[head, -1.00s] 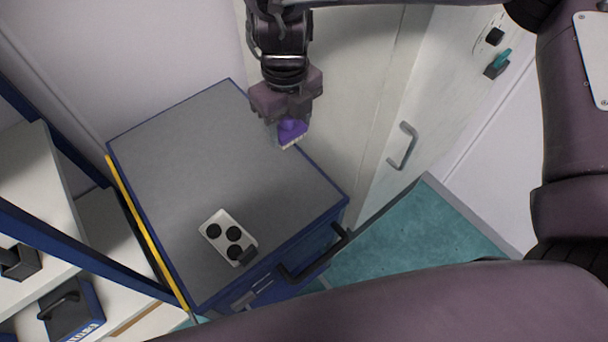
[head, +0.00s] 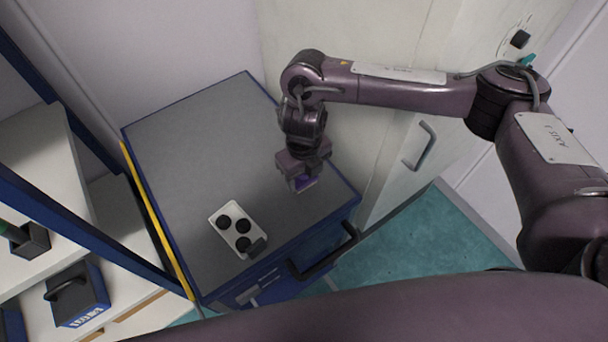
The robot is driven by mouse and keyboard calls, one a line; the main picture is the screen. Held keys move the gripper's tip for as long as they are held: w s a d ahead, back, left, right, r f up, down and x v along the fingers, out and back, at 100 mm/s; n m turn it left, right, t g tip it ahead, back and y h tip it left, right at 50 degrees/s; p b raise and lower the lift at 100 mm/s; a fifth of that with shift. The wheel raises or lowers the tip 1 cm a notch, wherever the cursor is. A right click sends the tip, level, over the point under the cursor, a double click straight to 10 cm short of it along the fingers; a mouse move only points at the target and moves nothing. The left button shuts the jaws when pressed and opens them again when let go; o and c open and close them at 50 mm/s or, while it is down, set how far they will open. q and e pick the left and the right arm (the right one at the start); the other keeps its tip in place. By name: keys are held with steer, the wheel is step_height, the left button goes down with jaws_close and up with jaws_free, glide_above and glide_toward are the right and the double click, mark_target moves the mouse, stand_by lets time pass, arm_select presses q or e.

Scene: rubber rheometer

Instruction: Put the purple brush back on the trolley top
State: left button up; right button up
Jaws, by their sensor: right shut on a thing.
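The purple brush (head: 304,184) is in my right gripper (head: 301,177), whose arm comes in from the right. The gripper is shut on it and covers most of it; only a small purple part shows below the jaws. The gripper points down over the right part of the grey trolley top (head: 205,140), which has blue edges. I cannot tell whether the brush touches the surface. My left gripper is not in the head view.
The trolley has a dark handle (head: 325,256) in front. A blue-framed shelf with a blue box (head: 76,295) stands left. A white cabinet with a handle (head: 420,146) stands right. The middle of the top is clear.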

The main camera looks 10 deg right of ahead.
steer(key=shift+f, duration=0.2)
steer(key=shift+f, duration=0.2)
steer(key=o, duration=1.1)
steer(key=shift+r, duration=0.15)
steer(key=shift+w+r, duration=0.1)
steer(key=shift+r, duration=0.25)
step_height(320, 180, up, 12)
steer(key=shift+f+p, duration=0.25)
steer(key=shift+p, duration=0.45)
